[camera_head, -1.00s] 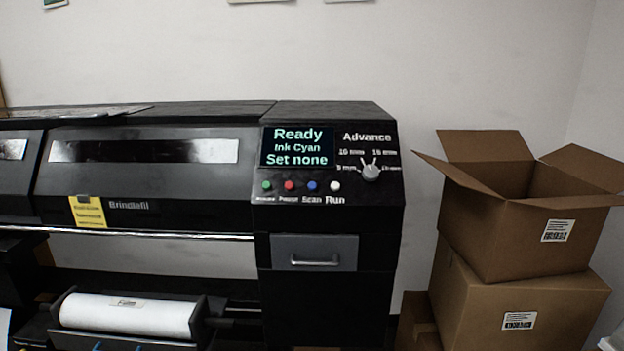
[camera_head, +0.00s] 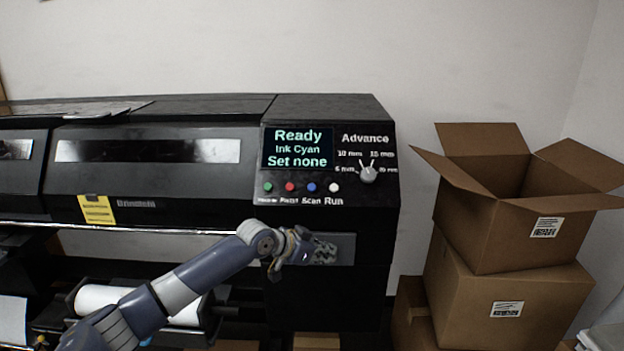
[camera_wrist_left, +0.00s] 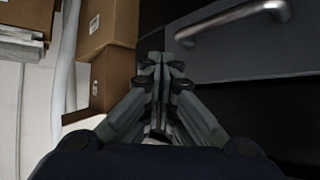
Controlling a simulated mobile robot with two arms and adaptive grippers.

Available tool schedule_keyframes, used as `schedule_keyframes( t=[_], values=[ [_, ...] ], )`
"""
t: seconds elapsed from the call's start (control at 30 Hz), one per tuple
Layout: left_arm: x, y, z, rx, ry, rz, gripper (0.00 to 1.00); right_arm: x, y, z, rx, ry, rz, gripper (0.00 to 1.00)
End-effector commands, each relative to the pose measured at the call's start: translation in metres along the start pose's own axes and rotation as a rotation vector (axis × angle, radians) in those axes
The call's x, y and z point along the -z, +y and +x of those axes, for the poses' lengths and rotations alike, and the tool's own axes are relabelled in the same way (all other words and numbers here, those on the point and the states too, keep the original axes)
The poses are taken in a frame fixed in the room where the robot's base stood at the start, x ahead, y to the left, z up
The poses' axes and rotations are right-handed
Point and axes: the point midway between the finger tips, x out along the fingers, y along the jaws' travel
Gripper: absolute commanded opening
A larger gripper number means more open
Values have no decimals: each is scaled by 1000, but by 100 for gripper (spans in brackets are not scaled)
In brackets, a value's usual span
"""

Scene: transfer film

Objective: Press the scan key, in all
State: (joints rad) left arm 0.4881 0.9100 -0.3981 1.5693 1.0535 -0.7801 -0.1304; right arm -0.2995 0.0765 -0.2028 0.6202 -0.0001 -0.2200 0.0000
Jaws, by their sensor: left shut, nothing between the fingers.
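The blue scan key (camera_head: 312,187) sits on the printer's control panel, above the label "Scan". A green key (camera_head: 268,187) and a red key (camera_head: 290,187) are to its left, and a white key (camera_head: 334,188) above "Run" is to its right. The screen (camera_head: 297,148) reads "Ready, Ink Cyan, Set none". My left gripper (camera_head: 326,252) is shut and empty, below the keys and in front of the drawer. In the left wrist view its fingers (camera_wrist_left: 162,62) are together near the drawer handle (camera_wrist_left: 235,28). My right gripper is not in view.
The advance knob (camera_head: 368,174) is right of the keys. The drawer front (camera_head: 346,246) is partly hidden by my left gripper. Two stacked cardboard boxes (camera_head: 480,225) stand right of the printer, the upper one open. A white roll (camera_head: 103,298) is below the printer at left.

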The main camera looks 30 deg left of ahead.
Motion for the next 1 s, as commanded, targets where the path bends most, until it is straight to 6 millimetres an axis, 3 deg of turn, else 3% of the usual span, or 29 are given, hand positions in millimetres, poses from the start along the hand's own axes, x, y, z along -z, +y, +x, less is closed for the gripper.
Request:
schedule_keyframes(
  t=[0.03,0.2,0.4,0.6,1.0],
  values=[
    [37,-8,-24,-1,31,20,0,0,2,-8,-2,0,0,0],
    [116,-29,-86,-10,120,38,0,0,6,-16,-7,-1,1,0],
    [166,-48,-135,-6,194,30,0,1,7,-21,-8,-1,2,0],
    [179,-52,-148,-7,216,24,0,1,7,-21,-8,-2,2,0],
    [177,-55,-144,-5,216,23,0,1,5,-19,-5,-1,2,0]
  ],
)
